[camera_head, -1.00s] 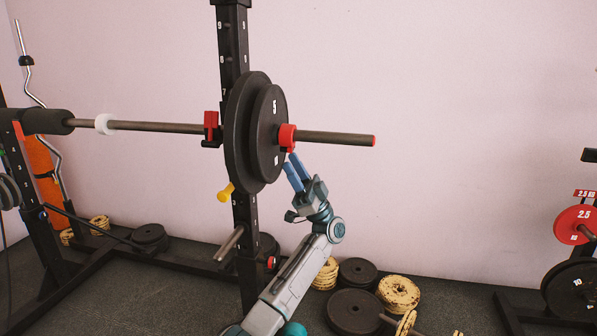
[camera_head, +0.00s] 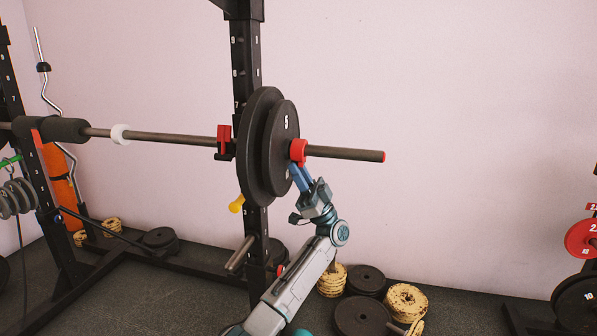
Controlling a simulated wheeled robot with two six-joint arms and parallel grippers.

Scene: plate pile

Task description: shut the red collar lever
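The red collar (camera_head: 298,152) sits on the barbell sleeve (camera_head: 345,154), against the outer face of the smaller black plate (camera_head: 283,125). A larger black plate (camera_head: 254,110) is behind that one. My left gripper (camera_head: 298,172) reaches up from below, its blue fingertips just under the collar and close to the plate's lower edge. The fingers look close together and overlap in this view. I cannot make out the lever apart from the collar, or whether the fingers touch it. My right gripper is not in view.
The black rack upright (camera_head: 245,70) stands behind the plates, with a yellow-knobbed pin (camera_head: 237,203). Yellow plates (camera_head: 406,301) and black plates (camera_head: 361,318) lie on the floor to the right of my arm. The space right of the sleeve end is clear.

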